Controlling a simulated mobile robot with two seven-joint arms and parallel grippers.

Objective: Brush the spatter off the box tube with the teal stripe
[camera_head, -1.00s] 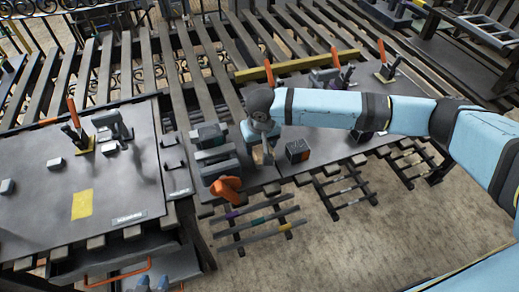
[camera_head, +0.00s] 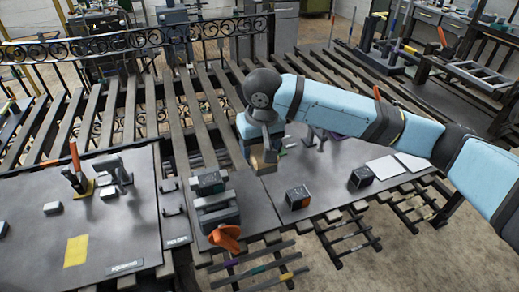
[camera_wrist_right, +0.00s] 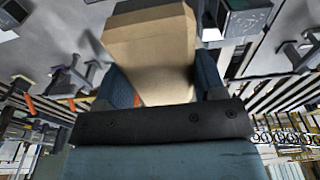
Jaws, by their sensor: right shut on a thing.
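The tube with the teal stripe (camera_head: 258,270) lies between a purple-striped tube (camera_head: 231,262) and a yellow-striped tube (camera_head: 288,276) on a rack low at the front of the head view. Spatter on it is too small to tell. My right gripper (camera_head: 264,152) is above the dark table plate, well behind the tubes and apart from them. It is shut on a tan, wood-coloured block, which looks like a brush body (camera_wrist_right: 150,50) and fills the middle of the wrist view. Its bristles cannot be made out. My left gripper is not in view.
A dark cube with an orange face (camera_head: 297,198) and another dark cube (camera_head: 361,178) stand near the plate's front edge. A grey vise-like block (camera_head: 218,212) and an orange item (camera_head: 226,238) stand left of them. White sheets (camera_head: 398,165) lie at right.

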